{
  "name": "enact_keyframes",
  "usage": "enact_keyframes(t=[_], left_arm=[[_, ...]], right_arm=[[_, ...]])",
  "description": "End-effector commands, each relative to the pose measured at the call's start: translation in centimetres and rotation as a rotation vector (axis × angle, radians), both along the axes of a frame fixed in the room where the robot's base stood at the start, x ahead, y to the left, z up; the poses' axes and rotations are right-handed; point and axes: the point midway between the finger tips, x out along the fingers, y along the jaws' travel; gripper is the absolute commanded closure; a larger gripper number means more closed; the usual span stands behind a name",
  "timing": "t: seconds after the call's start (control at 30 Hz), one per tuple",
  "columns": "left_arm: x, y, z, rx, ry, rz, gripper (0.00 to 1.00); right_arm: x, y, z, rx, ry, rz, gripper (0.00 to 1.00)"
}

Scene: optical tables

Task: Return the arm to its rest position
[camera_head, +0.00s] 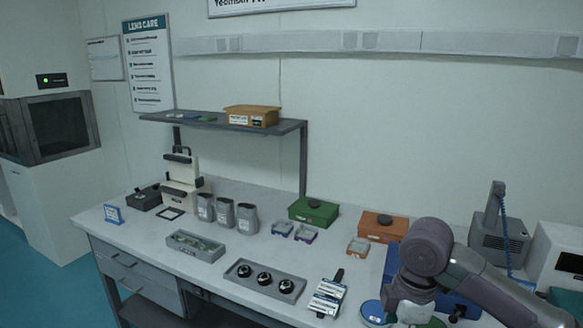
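My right arm (427,250) comes in from the lower right edge and bends downward over the right end of the table (330,215). Its lowest visible part runs down to the bottom edge of the picture, and no fingertips of the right gripper show. My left arm and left gripper are not in view.
Close to my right arm are a blue-rimmed round dish (374,313), a blue mat (392,265) and white-labelled packets (327,294). Nearby stand a tray with black round parts (243,270), an orange box (376,227), a green box (313,211) and a grey device (492,243).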

Motion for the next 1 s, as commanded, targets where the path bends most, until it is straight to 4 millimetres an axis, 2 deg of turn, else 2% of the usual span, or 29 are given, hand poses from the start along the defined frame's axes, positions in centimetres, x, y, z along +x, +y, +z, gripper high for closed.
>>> enact_keyframes(t=[0.13,0.33,0.47,0.57,0.67,0.77,0.8,0.87,0.9,0.97,1.0], left_arm=[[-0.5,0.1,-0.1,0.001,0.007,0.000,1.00],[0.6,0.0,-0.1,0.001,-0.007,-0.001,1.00],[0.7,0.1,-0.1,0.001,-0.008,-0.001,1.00],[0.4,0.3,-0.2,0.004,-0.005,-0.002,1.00],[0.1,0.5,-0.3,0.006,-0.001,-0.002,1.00],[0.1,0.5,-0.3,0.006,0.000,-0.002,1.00],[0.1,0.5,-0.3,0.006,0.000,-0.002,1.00],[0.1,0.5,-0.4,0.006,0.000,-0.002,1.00],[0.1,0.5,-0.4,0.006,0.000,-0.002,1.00],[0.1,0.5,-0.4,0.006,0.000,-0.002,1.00],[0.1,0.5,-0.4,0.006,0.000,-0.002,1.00]], right_arm=[[1.3,0.7,-1.9,0.049,-0.011,-0.068,0.11],[3.7,1.7,-5.6,0.130,-0.034,-0.198,0.11],[5.6,2.1,-9.6,0.194,-0.054,-0.325,0.11],[6.9,2.1,-13.5,0.240,-0.071,-0.443,0.11],[7.7,1.6,-19.0,0.276,-0.085,-0.586,0.11],[7.2,0.5,-25.9,0.295,-0.102,-0.747,0.11],[6.6,-0.1,-28.8,0.295,-0.110,-0.810,0.11],[5.2,-1.0,-33.0,0.290,-0.119,-0.893,0.11],[4.0,-1.6,-35.6,0.283,-0.125,-0.941,0.11],[1.6,-2.5,-39.5,0.266,-0.131,-1.008,0.11],[-0.2,-3.1,-42.0,0.253,-0.134,-1.047,0.11]])
